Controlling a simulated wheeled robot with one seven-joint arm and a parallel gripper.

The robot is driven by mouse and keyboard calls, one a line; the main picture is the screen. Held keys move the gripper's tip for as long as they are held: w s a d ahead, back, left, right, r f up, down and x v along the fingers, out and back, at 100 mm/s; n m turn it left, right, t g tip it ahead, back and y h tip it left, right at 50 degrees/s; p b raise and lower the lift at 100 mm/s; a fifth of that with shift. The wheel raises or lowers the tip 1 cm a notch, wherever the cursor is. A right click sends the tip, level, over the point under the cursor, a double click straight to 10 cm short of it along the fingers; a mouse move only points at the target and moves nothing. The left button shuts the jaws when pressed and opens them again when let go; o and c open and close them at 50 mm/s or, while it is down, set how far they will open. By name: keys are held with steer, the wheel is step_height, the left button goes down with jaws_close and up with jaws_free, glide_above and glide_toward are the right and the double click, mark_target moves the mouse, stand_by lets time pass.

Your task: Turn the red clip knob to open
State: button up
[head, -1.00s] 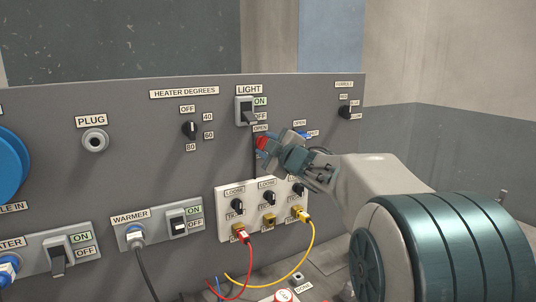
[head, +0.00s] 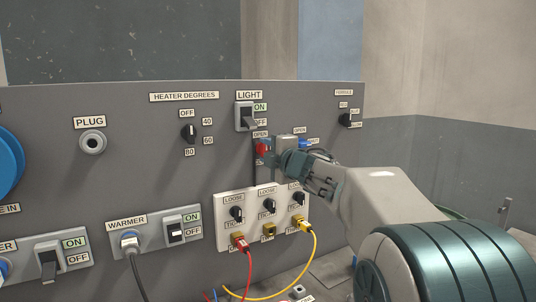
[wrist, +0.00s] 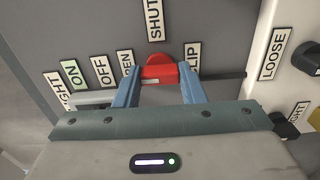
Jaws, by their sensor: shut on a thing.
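The red clip knob (head: 263,147) is on the grey panel, below the light switch. In the wrist view the red knob (wrist: 159,74) sits between the two blue fingers of my gripper (wrist: 159,88), which are shut on its sides. Labels around it read OPEN (wrist: 125,66), SHUT (wrist: 155,20) and CLIP (wrist: 193,57). In the head view my gripper (head: 273,154) reaches the knob from the right. The fingers hide part of the knob's lower side, and its exact turn angle is hard to tell.
A blue knob (head: 305,143) is just right of my gripper. The light switch (head: 246,117) is above. A white plate (head: 252,222) with several black knobs, and red (head: 245,262) and yellow (head: 313,260) cables, is below.

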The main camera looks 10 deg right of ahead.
stand_by(0.3)
steer(key=o, duration=1)
steer(key=v, duration=1.3)
steer(key=shift+s+d, duration=0.15)
steer(key=shift+s, duration=0.2)
